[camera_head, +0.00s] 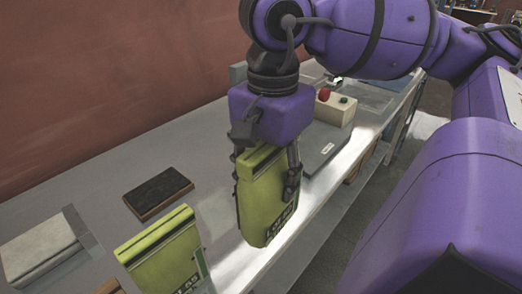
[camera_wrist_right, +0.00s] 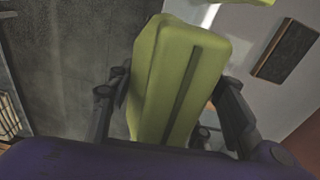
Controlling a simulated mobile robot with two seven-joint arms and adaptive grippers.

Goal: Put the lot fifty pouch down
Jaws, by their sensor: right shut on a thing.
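My right gripper (camera_head: 265,172) is shut on a yellow-green pouch (camera_head: 263,207). The pouch hangs upright below the gripper, with dark lettering low on its front that looks like LOT 50. It also shows in the right wrist view (camera_wrist_right: 172,85), between the two dark fingers of the gripper (camera_wrist_right: 170,115). Whether its bottom touches the bench (camera_head: 125,172) is hard to tell. A second yellow-green pouch (camera_head: 165,257) stands at the lower left of the head view, its lettering partly cut off by the frame edge. My left gripper is not in view.
A dark flat pad with a brown edge (camera_head: 157,192) lies on the bench left of the held pouch. A grey block (camera_head: 38,252) sits at the far left. Behind the gripper is a beige box with a red button (camera_head: 335,105) beside a grey plate (camera_head: 320,150).

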